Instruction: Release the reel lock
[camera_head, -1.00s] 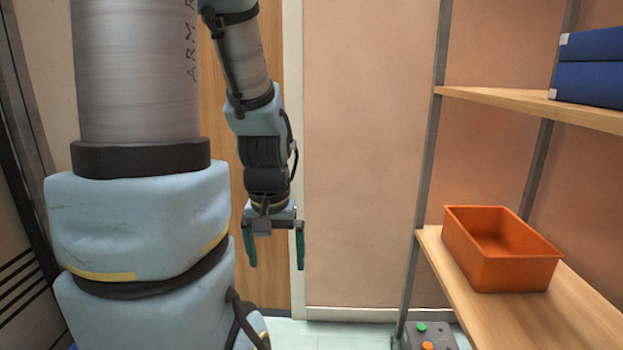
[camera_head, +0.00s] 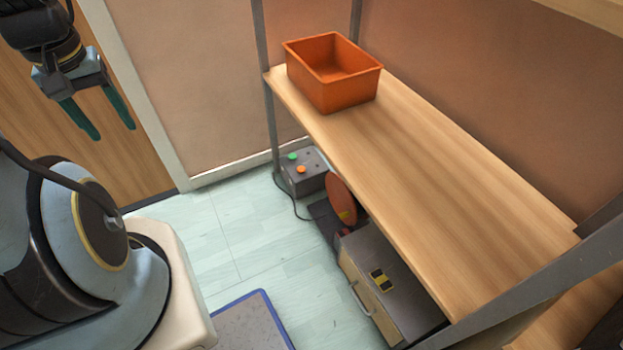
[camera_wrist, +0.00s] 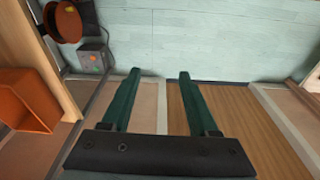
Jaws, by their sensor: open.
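A reddish disc (camera_head: 341,199) that looks like a reel stands upright on a dark base on the floor, partly under the wooden shelf. It also shows in the wrist view (camera_wrist: 63,21). I cannot make out a lock on it. A grey box (camera_head: 305,173) with a green and an orange button sits just beyond the disc, with a dark cable on the floor; it also shows in the wrist view (camera_wrist: 92,58). My gripper (camera_head: 113,128) is open and empty at the upper left, in front of the wooden door, well apart from the disc. Its two green fingers point down.
An orange bin (camera_head: 333,75) stands on the wooden shelf (camera_head: 440,190), above the disc. A grey case (camera_head: 390,285) with a handle stands on the floor under the shelf's near part. A blue-edged mat (camera_head: 250,325) lies on the otherwise clear floor.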

